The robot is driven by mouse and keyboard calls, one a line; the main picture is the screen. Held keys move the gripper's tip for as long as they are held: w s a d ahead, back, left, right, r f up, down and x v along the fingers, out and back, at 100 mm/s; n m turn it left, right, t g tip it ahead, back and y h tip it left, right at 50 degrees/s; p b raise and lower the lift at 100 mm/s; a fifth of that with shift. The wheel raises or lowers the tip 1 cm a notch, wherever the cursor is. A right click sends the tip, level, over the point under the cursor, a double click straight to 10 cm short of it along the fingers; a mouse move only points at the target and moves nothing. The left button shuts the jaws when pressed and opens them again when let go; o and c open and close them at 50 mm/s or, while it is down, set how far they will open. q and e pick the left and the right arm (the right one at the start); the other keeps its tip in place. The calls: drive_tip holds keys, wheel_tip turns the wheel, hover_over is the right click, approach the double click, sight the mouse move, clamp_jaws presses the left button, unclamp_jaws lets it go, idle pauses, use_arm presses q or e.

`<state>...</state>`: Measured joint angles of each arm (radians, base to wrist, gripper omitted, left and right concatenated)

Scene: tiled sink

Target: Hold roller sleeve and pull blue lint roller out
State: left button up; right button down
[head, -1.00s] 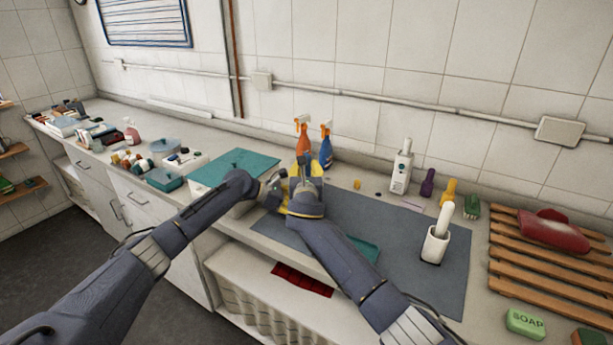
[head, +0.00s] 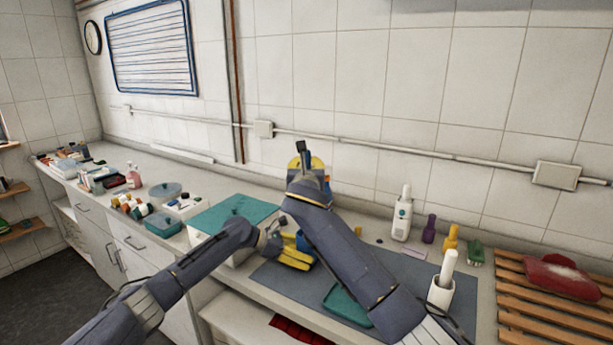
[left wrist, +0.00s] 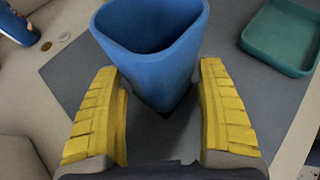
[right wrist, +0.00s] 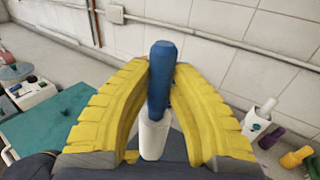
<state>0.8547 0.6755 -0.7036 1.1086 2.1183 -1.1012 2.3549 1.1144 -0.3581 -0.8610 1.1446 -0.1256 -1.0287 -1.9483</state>
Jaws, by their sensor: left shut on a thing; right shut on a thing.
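The blue roller sleeve (left wrist: 155,55) is an open-topped cup in the left wrist view; its inside looks empty. My left gripper (head: 293,253) is shut on it low over the grey mat, with yellow fingers on both sides. The lint roller has a blue handle (right wrist: 160,85) and a white roller end (right wrist: 154,138) in the right wrist view. My right gripper (head: 307,162) is shut on the handle and holds the roller high, above and apart from the sleeve. In the head view my right arm hides most of the roller.
A teal-lidded box (head: 232,216) stands left of the sleeve. A teal tray (head: 347,303) lies on the grey mat (head: 415,275). A white cup with a white-handled tool (head: 441,290) stands to the right, near a wooden rack (head: 540,300). Bottles stand along the wall.

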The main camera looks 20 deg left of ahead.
idle(0.3)
use_arm(q)
drive_tip(key=o, duration=0.9)
